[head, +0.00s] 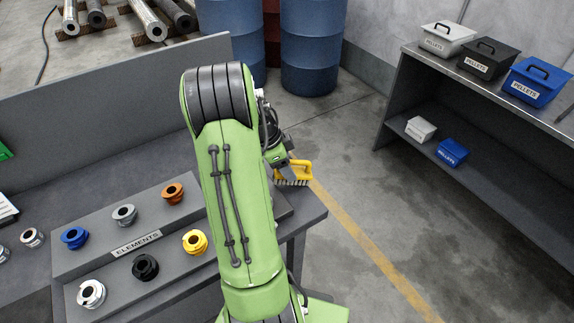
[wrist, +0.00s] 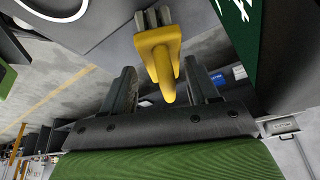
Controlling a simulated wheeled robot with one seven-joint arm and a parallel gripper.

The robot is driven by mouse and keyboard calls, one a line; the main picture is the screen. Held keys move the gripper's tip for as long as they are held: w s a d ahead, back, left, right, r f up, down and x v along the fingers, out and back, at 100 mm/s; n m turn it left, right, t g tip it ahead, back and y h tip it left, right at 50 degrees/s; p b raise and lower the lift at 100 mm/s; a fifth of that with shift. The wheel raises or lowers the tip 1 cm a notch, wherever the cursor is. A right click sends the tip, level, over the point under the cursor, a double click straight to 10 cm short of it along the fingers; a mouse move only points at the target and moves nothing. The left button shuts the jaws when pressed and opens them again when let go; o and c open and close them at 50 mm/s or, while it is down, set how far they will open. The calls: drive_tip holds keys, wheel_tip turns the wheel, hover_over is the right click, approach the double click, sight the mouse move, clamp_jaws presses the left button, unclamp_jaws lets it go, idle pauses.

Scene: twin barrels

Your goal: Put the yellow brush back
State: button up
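The yellow brush (head: 294,172) has grey bristles pointing down and is at the right end of the grey workbench, partly behind my arm. I cannot tell whether its bristles touch the bench. My gripper (head: 280,161) is right at the brush, mostly hidden by my arm in the head view. In the wrist view the yellow brush (wrist: 158,45) has its handle reaching between the two dark fingers of my gripper (wrist: 160,75). The fingers are wide apart, with a visible gap on both sides of the handle.
A grey "ELEMENTS" tray (head: 138,243) with several coloured rings lies left of my arm. Blue barrels (head: 313,50) stand behind. A shelf (head: 395,105) with pellet boxes stands at right. The floor (head: 350,180) between bench and shelf is clear.

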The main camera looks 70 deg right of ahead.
drive_tip(key=shift+o, duration=0.9)
drive_tip(key=shift+s+a+f, duration=0.2)
drive_tip(key=shift+a+f, duration=0.15)
drive_tip(key=shift+f, duration=0.15)
drive_tip(key=shift+r+p, duration=0.3)
drive_tip(key=shift+p, duration=0.05)
drive_tip(key=d+p+v, duration=0.1)
drive_tip(key=p+v, duration=0.2)
drive_tip(key=v, duration=1)
drive_tip(key=w+a+r+n+t, duration=0.2)
drive_tip(key=w+a+r+n, duration=0.2)
drive_tip(key=w+a+n, duration=0.25)
drive_tip(key=w+a+r+n+t, duration=0.2)
drive_tip(key=a+n, duration=0.2)
drive_tip(key=a, duration=0.3)
drive_tip(key=w+a+r+n+t, duration=0.2)
drive_tip(key=a+n, duration=0.3)
drive_tip(key=a, duration=0.2)
drive_tip(key=s+a+n+t+y, duration=0.1)
drive_tip(key=s+a+n, duration=0.2)
drive_tip(key=a+n, duration=0.4)
drive_tip(key=s+a+n+t+y, duration=0.1)
drive_tip(key=s+a+n+t, duration=0.1)
drive_tip(key=a+n, duration=0.6)
drive_tip(key=shift+s+a+r+t, duration=0.3)
drive_tip(key=shift+s+a, duration=0.4)
drive_tip(key=shift+a, duration=0.5)
